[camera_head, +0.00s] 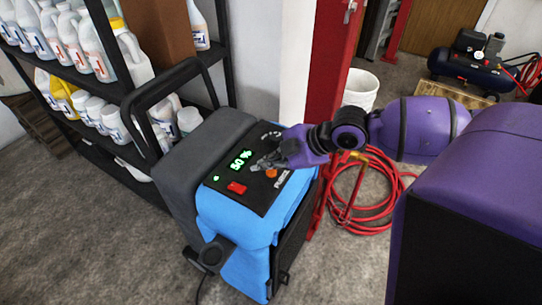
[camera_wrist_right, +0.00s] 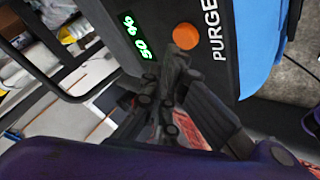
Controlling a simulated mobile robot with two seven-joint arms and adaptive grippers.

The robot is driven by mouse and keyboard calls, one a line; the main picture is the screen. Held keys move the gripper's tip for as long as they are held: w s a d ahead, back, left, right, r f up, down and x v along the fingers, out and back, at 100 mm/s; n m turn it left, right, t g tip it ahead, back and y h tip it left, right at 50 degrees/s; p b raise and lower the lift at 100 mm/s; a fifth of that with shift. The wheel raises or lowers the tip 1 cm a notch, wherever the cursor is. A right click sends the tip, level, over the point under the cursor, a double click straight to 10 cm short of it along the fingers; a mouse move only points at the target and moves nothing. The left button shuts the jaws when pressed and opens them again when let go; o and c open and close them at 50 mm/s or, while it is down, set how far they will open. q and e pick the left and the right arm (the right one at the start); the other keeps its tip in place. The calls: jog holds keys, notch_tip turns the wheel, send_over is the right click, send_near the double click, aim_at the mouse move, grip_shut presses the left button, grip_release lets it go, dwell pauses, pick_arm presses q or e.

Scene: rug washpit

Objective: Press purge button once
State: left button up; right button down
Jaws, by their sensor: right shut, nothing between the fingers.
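The orange purge button (camera_head: 271,173) is on the black top panel of a blue and grey machine (camera_head: 238,222). In the right wrist view the round orange button (camera_wrist_right: 186,36) sits beside the white word PURGE. My right gripper (camera_head: 262,165) is shut and empty, over the panel. In the head view its fingertips are close to the button, on its upper left side. In the right wrist view the gripper (camera_wrist_right: 172,62) has its tips just below the button; I cannot tell whether they touch the panel. My left gripper is not in view.
The panel also carries a green 50 % display (camera_head: 240,160) and a red switch (camera_head: 236,188). A black handle (camera_head: 150,95) rises at the machine's back. A shelf of bottles (camera_head: 90,70) stands left. A red hose (camera_head: 372,195) lies coiled on the floor at right.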

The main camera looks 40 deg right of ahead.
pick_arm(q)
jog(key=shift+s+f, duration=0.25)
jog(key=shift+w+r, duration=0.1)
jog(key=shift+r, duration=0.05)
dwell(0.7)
pick_arm(e)
jog(key=shift+f, duration=0.15)
jog(key=shift+f, duration=0.3)
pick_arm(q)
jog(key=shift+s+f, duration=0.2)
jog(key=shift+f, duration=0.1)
pick_arm(e)
jog(key=shift+f, duration=0.5)
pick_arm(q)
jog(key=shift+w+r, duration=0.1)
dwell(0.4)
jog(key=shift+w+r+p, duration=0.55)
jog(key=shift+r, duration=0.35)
pick_arm(e)
jog(key=shift+r, duration=0.9)
